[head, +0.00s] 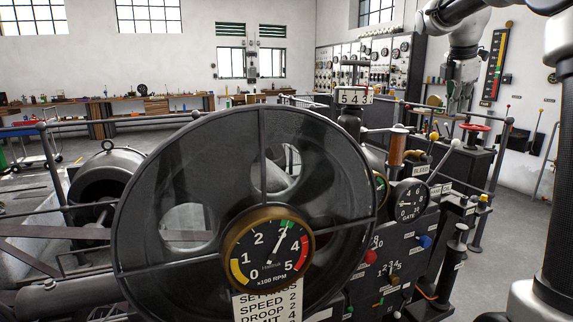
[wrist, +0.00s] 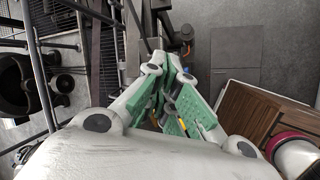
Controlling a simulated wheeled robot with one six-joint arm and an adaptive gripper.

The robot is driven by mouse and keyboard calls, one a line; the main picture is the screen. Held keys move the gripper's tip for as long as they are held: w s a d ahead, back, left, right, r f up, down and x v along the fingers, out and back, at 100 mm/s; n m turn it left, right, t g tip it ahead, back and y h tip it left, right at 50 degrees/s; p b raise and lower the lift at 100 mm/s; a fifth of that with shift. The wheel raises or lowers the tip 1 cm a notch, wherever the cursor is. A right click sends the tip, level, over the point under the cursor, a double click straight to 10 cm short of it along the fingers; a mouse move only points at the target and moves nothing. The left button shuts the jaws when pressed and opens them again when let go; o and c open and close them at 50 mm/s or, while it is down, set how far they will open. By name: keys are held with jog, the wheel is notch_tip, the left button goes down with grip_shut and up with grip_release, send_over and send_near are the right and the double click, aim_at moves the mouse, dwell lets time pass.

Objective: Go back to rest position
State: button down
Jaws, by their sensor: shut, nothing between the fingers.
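The floor and parts of the stand lie below the fingers in the wrist view.
A large dark wheel guard with a round RPM gauge (head: 268,250) fills the front centre. A wooden cabinet (wrist: 258,125) is at right in the wrist view.

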jog(key=s+a+f+m+y, duration=0.1)
jog(key=s+a+f+m, duration=0.3)
jog(key=s, duration=0.6)
jog(key=s+a+f+m+y, duration=0.1)
jog(key=s+a+f+m, duration=0.3)
jog(key=s+f+m, duration=0.3)
jog(key=s+a+f+m+y, duration=0.1)
jog(key=s+a+f+m, duration=0.3)
jog(key=s, duration=1.1)
jog(key=shift+f+m+t, duration=0.3)
jog(key=shift+f+m, duration=0.35)
jog(key=shift+m, duration=0.55)
